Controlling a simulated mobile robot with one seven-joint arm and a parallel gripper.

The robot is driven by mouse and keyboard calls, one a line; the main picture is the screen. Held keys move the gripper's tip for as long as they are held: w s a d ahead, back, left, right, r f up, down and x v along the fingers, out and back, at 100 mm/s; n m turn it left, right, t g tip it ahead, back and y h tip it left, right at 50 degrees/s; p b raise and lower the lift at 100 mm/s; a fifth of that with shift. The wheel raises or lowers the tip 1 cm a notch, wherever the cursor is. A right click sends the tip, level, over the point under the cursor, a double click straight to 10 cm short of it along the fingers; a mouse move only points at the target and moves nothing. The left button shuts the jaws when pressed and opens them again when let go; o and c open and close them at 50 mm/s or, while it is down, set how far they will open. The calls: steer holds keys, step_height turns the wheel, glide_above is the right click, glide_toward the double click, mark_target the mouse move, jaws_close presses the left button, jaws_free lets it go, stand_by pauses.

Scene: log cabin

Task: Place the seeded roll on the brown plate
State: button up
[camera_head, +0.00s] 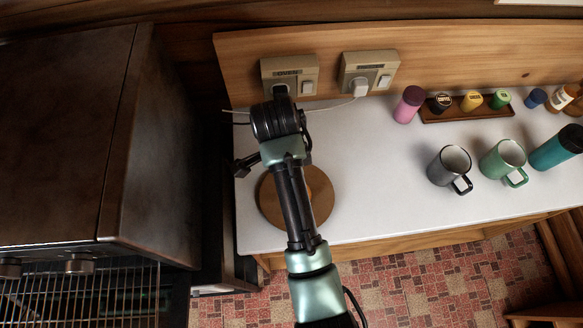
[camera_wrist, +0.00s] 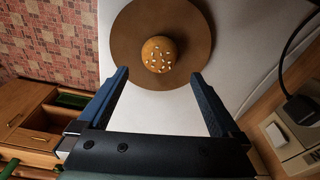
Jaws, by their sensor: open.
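The seeded roll (camera_wrist: 159,54) is round and golden with pale seeds. In the wrist view it rests on the round brown plate (camera_wrist: 200,70), a little in from the plate's edge. In the head view the brown plate (camera_head: 268,205) lies at the left end of the white counter, and my arm covers its middle and most of the roll. My gripper (camera_wrist: 162,76) is open and empty in the wrist view. Its two fingers stand apart on either side below the roll, not touching it.
A grey mug (camera_head: 448,165), a green mug (camera_head: 501,159) and a teal tumbler (camera_head: 556,148) stand at the right on the counter (camera_head: 370,200). A pink container (camera_head: 409,104) stands beside a wooden tray (camera_head: 466,115) of small jars. A dark oven (camera_head: 70,120) stands close at the left.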

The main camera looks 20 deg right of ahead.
steer(key=shift+a+r+p, duration=0.15)
steer(key=shift+r+p, duration=0.2)
steer(key=shift+r, duration=0.75)
steer(key=shift+a+r+p, duration=0.1)
steer(key=shift+r+p, duration=0.2)
steer(key=shift+r, duration=0.75)
